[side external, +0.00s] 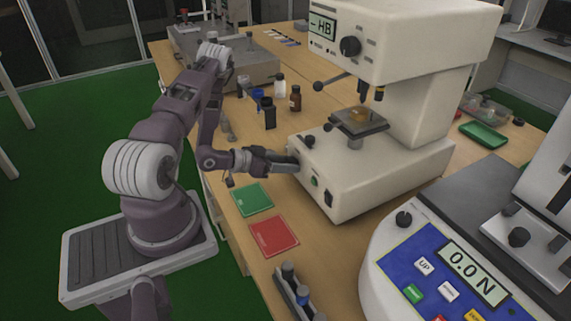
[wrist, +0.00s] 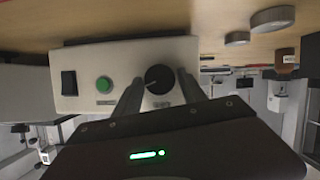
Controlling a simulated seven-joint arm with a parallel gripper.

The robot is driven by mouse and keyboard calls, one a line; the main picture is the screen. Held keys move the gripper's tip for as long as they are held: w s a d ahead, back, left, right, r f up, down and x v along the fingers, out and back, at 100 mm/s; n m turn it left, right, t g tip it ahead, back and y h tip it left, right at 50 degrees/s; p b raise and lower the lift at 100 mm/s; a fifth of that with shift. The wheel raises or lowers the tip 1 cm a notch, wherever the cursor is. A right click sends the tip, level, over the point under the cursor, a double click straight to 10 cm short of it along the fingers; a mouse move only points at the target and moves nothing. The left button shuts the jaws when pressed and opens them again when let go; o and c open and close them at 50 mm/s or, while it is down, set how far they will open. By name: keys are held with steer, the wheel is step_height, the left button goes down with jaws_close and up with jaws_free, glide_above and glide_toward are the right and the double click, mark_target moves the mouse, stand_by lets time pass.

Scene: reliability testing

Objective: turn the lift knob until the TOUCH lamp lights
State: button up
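The cream hardness tester (side external: 370,180) stands on the bench, its display reading "-HB". A black round knob (wrist: 160,79) with a pale pointer line is on its front panel in the wrist view. My gripper (wrist: 160,78) has one finger on each side of this knob, with narrow gaps seeming to show, so it looks open around it. In the side view my gripper (side external: 296,162) reaches the tester's front and hides that knob. The stage (side external: 358,122) carries a small brass-coloured piece (side external: 358,115) below the indenter (side external: 364,92). I cannot make out a lit TOUCH lamp.
A green button (wrist: 104,84) and a black switch (wrist: 69,83) sit beside the knob. Several bottles, including a brown one (side external: 295,98), stand behind my gripper. Green (side external: 252,199) and red (side external: 273,236) mats lie in front. A blue-panelled instrument (side external: 408,250) is at right.

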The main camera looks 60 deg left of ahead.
jaws_close()
steer(key=shift+d+m+y, duration=0.2)
steer(key=shift+m+y, duration=1.3)
steer(key=shift+m, duration=0.4)
steer(key=shift+o, duration=2.2)
jaws_free()
steer(key=v, duration=0.7)
